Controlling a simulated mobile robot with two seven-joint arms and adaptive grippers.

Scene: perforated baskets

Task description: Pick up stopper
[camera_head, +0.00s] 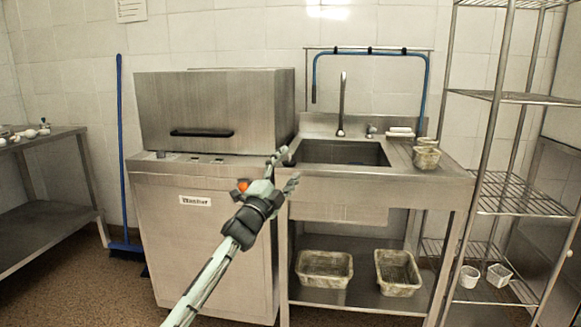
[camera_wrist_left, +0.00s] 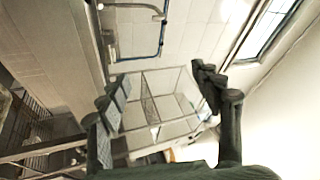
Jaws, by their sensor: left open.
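I cannot make out a stopper for certain in either view. My left gripper (camera_head: 287,168) is open in the head view, in front of the left end of the sink (camera_head: 345,153), where the washer meets the sink counter. In the left wrist view its two fingers (camera_wrist_left: 160,90) are spread wide with nothing between them. The sink's floor is mostly hidden by its front edge. A small orange-red spot (camera_head: 243,186) shows beside the gripper's wrist, and I cannot tell what it belongs to. My right gripper is not in view.
The steel washer (camera_head: 215,110) stands left of the sink. A tap (camera_head: 342,105) rises behind the basin. Small baskets (camera_head: 426,157) sit on the counter's right side, and two more (camera_head: 324,283) are on the lower shelf. A wire rack (camera_head: 515,200) stands at right.

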